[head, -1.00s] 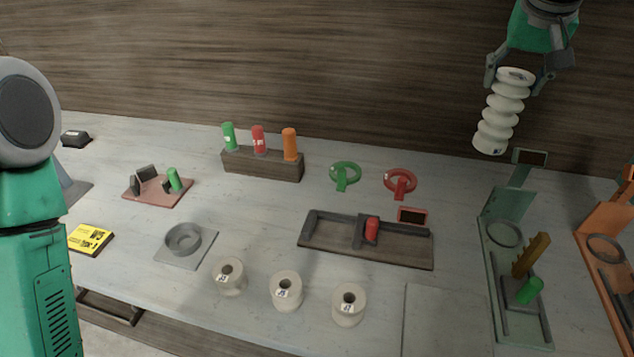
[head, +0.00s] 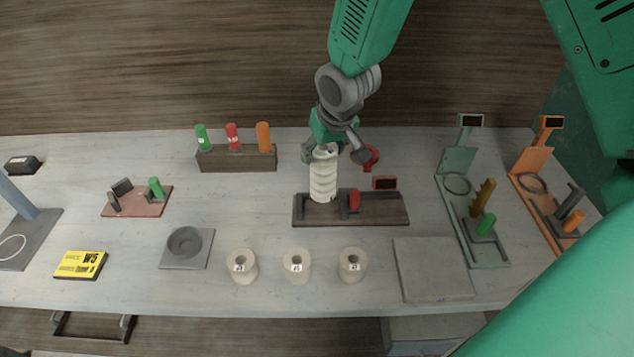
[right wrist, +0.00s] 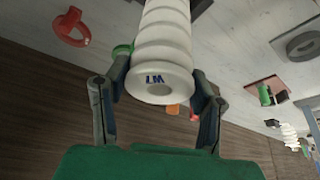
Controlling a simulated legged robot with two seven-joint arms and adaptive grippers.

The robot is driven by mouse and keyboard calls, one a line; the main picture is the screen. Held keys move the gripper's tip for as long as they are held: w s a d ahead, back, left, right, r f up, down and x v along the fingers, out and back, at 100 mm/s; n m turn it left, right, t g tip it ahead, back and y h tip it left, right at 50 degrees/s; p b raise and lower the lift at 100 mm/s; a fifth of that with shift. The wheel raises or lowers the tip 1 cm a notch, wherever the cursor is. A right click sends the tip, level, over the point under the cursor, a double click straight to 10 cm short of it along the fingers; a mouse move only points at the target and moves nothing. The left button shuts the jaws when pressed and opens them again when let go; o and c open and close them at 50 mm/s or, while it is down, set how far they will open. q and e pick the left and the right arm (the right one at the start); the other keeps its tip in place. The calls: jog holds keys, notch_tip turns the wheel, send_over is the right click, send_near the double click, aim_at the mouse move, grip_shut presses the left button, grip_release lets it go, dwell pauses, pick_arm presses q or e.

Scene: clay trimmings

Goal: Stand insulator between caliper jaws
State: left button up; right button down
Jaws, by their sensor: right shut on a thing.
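My right gripper (head: 325,152) is shut on the top of a white ribbed insulator (head: 322,178) and holds it upright. The insulator also shows in the right wrist view (right wrist: 162,50), with blue letters on its near end. Its lower end is over the caliper (head: 380,212), a dark board with grey jaws, in the gap left of the sliding jaw with the red knob (head: 354,200). I cannot tell whether it touches the board. The insulator hides part of the jaws. A small red-framed display (head: 385,184) stands behind the board. My left gripper is out of view.
Three white spools (head: 297,267) stand in front of the caliper. A wooden block (head: 237,160) with green, red and orange cylinders is behind left. A grey plate (head: 432,269) and green gauge stand (head: 456,160) are right.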

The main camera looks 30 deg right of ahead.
aim_at(321, 173)
jog(key=shift+w+a+f, duration=0.1)
jog(key=shift+a+f, duration=0.1)
jog(key=shift+f, duration=0.25)
jog(key=shift+w+a+f, duration=0.1)
jog(key=shift+a+f, duration=0.1)
jog(key=shift+f, duration=0.25)
notch_tip(321, 173, down, 4)
jog(key=shift+s+a+r, duration=0.1)
jog(key=shift+s, duration=0.05)
jog(key=shift+d+f, duration=0.2)
jog(key=shift+d, duration=0.2)
jog(key=c, duration=0.7)
grip_release()
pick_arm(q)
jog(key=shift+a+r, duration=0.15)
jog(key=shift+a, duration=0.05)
pick_arm(e)
jog(key=shift+a, duration=0.1)
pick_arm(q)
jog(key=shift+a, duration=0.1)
pick_arm(e)
jog(key=shift+a, duration=0.15)
